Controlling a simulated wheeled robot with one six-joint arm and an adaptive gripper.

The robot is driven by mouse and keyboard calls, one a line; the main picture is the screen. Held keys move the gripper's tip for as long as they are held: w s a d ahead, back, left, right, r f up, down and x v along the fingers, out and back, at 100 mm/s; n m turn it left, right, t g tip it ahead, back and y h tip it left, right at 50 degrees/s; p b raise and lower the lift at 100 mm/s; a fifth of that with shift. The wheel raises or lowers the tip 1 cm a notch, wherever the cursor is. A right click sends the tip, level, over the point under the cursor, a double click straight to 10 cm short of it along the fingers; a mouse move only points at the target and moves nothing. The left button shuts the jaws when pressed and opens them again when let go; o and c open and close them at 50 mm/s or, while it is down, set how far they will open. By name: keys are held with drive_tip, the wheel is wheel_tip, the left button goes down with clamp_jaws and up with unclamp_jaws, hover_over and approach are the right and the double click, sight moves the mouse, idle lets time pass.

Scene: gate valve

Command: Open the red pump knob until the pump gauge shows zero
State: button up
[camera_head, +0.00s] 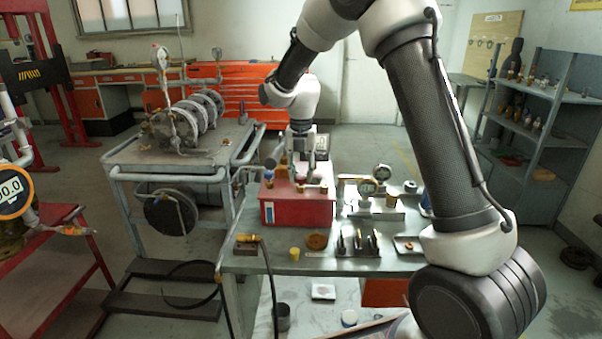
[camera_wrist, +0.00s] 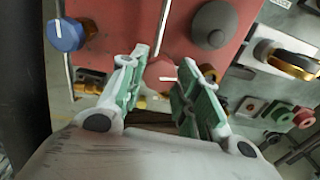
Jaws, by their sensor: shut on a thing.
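The red box (camera_head: 297,208) stands on the workbench in the head view, and its red panel (camera_wrist: 135,25) fills the top of the wrist view. The red pump knob (camera_wrist: 161,72), with a white mark, sits between the fingers of my gripper (camera_wrist: 160,88), which is shut on it. In the head view my gripper (camera_head: 299,180) reaches down to the box top, and the knob is mostly hidden there. Several round gauges, one of them here (camera_head: 367,187), stand right of the box; their readings are too small to tell. I cannot tell which is the pump gauge.
A blue knob (camera_wrist: 68,33) and a dark round knob (camera_wrist: 214,25) flank my fingers. A cart with machinery (camera_head: 185,150) stands left of the workbench (camera_head: 300,263). An orange-rimmed display (camera_head: 13,192) at the far left edge is cut off. Shelves (camera_head: 535,110) stand right.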

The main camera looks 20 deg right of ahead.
sight(301, 175)
drive_tip(key=o, duration=1)
wheel_tip(301, 175, up, 12)
